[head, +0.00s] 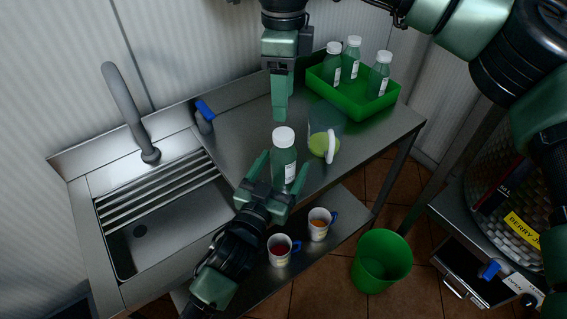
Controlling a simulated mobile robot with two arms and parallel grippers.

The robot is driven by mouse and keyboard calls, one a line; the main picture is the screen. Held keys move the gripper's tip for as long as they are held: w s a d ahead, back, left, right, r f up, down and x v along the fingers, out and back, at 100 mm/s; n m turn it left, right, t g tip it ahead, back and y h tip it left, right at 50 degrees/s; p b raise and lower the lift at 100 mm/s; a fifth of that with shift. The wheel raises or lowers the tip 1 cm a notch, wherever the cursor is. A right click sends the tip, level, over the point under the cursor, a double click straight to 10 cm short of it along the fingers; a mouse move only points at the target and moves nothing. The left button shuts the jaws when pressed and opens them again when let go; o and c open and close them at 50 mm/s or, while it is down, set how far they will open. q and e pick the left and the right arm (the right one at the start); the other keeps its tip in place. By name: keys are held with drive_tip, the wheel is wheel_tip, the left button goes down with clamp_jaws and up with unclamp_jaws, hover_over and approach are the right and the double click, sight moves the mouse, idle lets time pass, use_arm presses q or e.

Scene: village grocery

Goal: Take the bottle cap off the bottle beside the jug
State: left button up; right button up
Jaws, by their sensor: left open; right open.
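The green bottle (284,165) stands upright on the steel counter beside the clear jug (323,142), which has a white handle and yellow-green liquid in it. The white bottle cap (284,137) is on the bottle's top. My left gripper (280,157) is open, with a finger on either side of the bottle; I cannot tell if they touch it. My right gripper (280,112) is open and empty, pointing down behind the bottle in the picture; its fingers overlap from here. Nothing hides the cap.
A green crate (345,108) with several capped bottles stands at the counter's back right. A sink (165,235) with a tall tap (128,110) lies to the left. A blue-topped item (205,112) stands near the tap. Two mugs (279,250) (320,224) sit on a lower shelf. A green bin (381,262) stands on the floor.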

sight(283, 133)
use_arm(q)
drive_tip(key=shift+w+d, duration=0.2)
drive_tip(key=shift+w, duration=0.3)
drive_tip(key=shift+s+r, duration=0.1)
drive_tip(key=shift+s, duration=0.05)
use_arm(e)
drive_tip(key=shift+s+r, duration=0.1)
drive_tip(key=shift+s, duration=0.05)
use_arm(q)
clamp_jaws()
use_arm(e)
drive_tip(key=m, duration=0.4)
drive_tip(key=shift+m, duration=0.3)
drive_tip(key=m, duration=1.6)
drive_tip(key=shift+m, duration=0.4)
drive_tip(key=m, duration=0.9)
drive_tip(key=shift+m, duration=0.3)
drive_tip(key=shift+f+m, duration=0.3)
drive_tip(key=shift+f, duration=3.75)
